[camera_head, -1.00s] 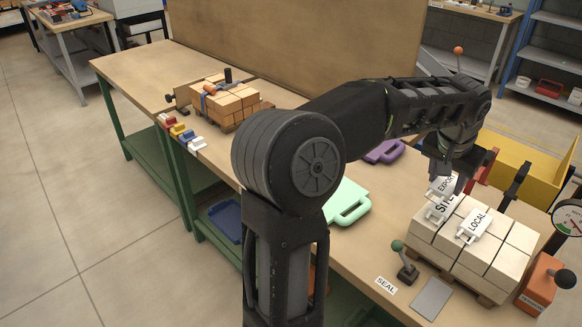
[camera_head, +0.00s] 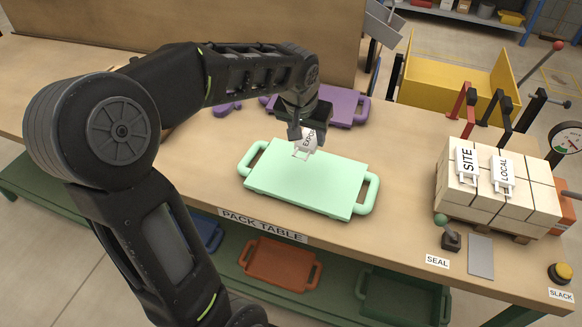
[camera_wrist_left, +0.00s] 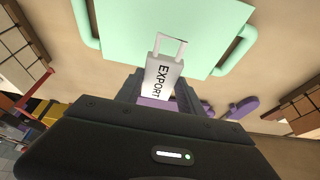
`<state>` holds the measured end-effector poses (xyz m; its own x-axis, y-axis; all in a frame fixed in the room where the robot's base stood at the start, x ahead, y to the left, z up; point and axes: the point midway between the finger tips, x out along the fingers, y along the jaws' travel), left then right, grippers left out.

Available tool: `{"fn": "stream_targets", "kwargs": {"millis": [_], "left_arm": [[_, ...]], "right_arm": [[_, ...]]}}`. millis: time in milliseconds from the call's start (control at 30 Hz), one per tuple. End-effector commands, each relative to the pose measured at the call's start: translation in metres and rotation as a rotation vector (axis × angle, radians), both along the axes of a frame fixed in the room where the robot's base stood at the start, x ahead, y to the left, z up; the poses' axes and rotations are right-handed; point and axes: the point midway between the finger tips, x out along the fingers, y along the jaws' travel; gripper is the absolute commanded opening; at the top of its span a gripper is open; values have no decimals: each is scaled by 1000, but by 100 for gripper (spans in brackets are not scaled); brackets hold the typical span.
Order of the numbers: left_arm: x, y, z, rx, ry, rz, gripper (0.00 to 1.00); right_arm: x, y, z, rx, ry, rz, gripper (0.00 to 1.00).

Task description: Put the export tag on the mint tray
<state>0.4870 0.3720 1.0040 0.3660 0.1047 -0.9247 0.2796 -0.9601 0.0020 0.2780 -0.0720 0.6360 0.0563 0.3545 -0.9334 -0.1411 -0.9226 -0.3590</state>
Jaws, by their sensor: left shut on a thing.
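The white export tag (camera_head: 306,146) is in my left gripper (camera_head: 308,128), which is shut on it. The tag hangs over the upper middle part of the mint tray (camera_head: 280,188), in front of the purple tray. In the left wrist view the tag (camera_wrist_left: 163,77) points its handle end toward the mint tray (camera_wrist_left: 125,35), with the word EXPORT readable. A small gap to the tray seems to show, but I cannot tell its height exactly. The mint tray lies flat and empty on the pack table. My right gripper is not in view.
A purple tray (camera_head: 343,106) lies behind the mint tray. At right, a stack of pale bricks (camera_head: 478,204) bears the SITE tag (camera_head: 466,163) and LOCAL tag (camera_head: 503,175). A green-knobbed lever (camera_head: 450,238) stands by the SEAL label. The table is clear between tray and bricks.

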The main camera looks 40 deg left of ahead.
Motion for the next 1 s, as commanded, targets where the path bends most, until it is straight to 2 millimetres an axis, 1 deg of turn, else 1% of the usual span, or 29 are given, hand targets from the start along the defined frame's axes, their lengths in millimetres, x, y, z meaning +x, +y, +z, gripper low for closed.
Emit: {"fn": "stream_targets", "kwargs": {"millis": [233, 333, 433, 600, 700, 800, 1000], "left_arm": [[1, 0, 1, 0, -3, 2, 4], [1, 0, -3, 0, -1, 2, 4], [0, 0, -15, 0, 1, 2, 4], [0, 0, -47, -2, 3, 3, 4], [0, 0, -59, 0, 1, 2, 4], [1, 0, -62, 0, -3, 3, 4], [1, 0, -62, 0, -3, 3, 4]], "right_arm": [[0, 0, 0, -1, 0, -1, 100], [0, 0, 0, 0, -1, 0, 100], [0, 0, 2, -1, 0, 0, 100], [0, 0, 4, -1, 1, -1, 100], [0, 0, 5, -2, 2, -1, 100], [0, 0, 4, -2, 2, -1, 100], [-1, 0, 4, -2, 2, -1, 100]]}}
